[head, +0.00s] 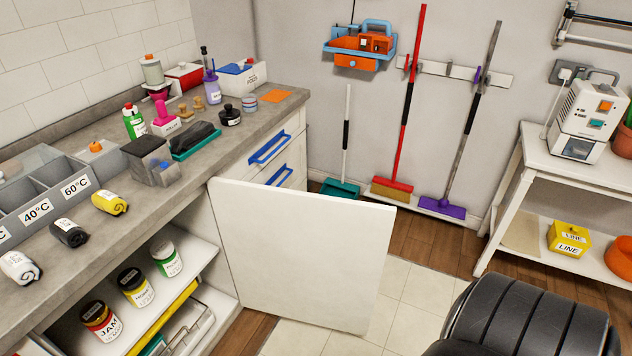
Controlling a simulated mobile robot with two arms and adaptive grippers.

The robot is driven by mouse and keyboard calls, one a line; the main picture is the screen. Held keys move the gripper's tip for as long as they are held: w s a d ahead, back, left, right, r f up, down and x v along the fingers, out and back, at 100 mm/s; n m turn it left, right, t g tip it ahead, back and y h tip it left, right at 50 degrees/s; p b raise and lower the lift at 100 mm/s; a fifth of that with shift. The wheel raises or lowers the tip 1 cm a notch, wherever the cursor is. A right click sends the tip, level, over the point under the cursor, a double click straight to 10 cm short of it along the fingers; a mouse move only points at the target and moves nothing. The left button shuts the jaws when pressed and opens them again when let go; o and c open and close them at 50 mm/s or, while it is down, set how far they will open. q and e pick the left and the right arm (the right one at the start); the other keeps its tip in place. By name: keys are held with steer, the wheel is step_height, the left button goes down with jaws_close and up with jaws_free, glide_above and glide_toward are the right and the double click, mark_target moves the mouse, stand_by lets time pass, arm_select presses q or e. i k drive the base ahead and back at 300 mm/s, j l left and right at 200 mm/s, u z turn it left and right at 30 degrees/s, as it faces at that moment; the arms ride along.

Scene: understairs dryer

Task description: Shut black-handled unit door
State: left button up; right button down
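The white unit door (300,255) stands wide open in the head view, sticking out from the counter front into the room. Its left edge meets the unit beside the drawers. Its plain face is toward me, and no black handle shows on it; the other face is hidden. The open unit (205,250) to its left shows a white shelf with several labelled jars and, below, a yellow item and a wire rack. Neither gripper is in view. A black rounded part, likely my own arm, fills the lower right corner.
The grey counter (235,135) holds towels, bottles and bins. Blue-handled drawers (270,147) lie behind the door. A broom (392,188) and mops lean at the back wall. A white shelf table (575,165) stands at right. Tiled floor (410,285) right of the door looks clear.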

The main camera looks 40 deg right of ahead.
mark_target(317, 259)
steer(key=k+u, duration=0.1)
steer(key=u, duration=0.35)
steer(key=k+u, duration=0.15)
steer(key=u, duration=0.25)
steer(key=j+u, duration=0.1)
steer(key=u, duration=0.35)
steer(key=k+l, duration=0.1)
steer(key=l, duration=0.3)
steer(key=k+l+u, duration=0.1)
steer(key=l, duration=0.3)
steer(key=k+l+u, duration=0.1)
steer(key=l, duration=0.3)
steer(key=k+l, duration=0.2)
steer(key=l, duration=0.15)
steer(key=k+l+u, duration=0.1)
steer(key=l, duration=0.3)
steer(key=k+l, duration=0.25)
steer(key=l+u, duration=0.05)
steer(key=l, duration=0.05)
